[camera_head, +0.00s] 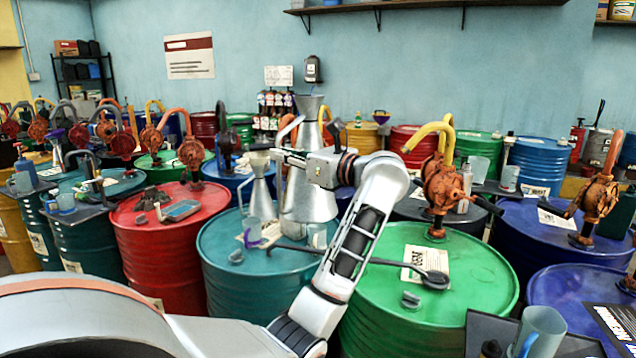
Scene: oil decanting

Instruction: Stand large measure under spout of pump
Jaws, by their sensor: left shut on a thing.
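The large measure (311,200) is a tall silver metal can with a conical body and a flared top. It is upright over the teal drum (222,258); whether its base touches the lid is hard to see. My left gripper (281,155) reaches across its upper body, pointing left, and appears shut on it; the grip itself is partly hidden. A smaller silver measure (262,199) stands just left of it. A rust-orange pump (441,185) with a yellow curved spout stands on the green drum (438,300). My right gripper is not in view.
A dark round-ended bar (433,280) and a paper label lie across the green drum. Clear jugs (318,236) crowd the teal drum. A red drum (160,235) stands left, and a blue drum (520,235) with another pump right. Many drums fill the back.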

